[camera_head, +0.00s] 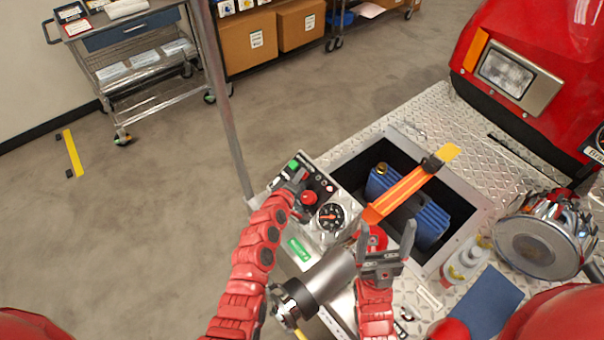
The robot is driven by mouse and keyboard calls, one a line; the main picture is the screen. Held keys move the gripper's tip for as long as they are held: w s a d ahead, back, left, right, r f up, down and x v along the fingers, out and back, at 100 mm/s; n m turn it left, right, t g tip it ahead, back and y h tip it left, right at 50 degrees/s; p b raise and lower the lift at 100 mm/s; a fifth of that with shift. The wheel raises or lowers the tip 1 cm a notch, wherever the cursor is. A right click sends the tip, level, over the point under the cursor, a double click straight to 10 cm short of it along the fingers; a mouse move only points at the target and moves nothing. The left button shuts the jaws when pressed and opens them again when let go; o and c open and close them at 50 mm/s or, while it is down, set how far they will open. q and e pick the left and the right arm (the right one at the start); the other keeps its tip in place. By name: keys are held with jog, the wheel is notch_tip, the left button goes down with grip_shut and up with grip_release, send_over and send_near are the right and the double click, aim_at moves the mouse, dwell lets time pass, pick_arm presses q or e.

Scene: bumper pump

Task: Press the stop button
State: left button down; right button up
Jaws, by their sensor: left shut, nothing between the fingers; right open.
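The metal control box (323,237) stands at the near left corner of the bumper deck. On its top are a red round button (309,198), likely the stop button, a green button (295,164) and a black dial gauge (331,217). My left gripper (301,180) is shut and empty, over the panel between the green and red buttons. It is close to the red button; I cannot tell whether it touches anything. My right gripper (387,238) is open with its fingers up, right of the box and in front of the compartment, with nothing visibly held.
An orange strap or handle (396,194) crosses the open compartment, which holds a blue case (432,224). A chrome siren (535,240), bottles (465,262) and a blue cloth (487,302) lie right. A grey pole (222,90) rises behind the box.

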pick_arm(q)
jog(key=shift+s+a+r+p, duration=0.15)
jog(key=shift+a+r+p, duration=0.1)
jog(key=shift+r, duration=0.15)
jog(key=shift+s+a+r+p, duration=0.1)
jog(key=shift+s+r+p, duration=0.05)
jog(key=shift+r+p, duration=0.15)
jog(key=shift+r, duration=0.1)
jog(key=r, duration=0.1)
jog(key=s+a+r+p, duration=0.1)
jog(key=a+r+p, duration=0.1)
jog(key=r, duration=0.1)
jog(key=shift+s+r, duration=0.1)
jog(key=shift+s, duration=0.15)
dwell(1.0)
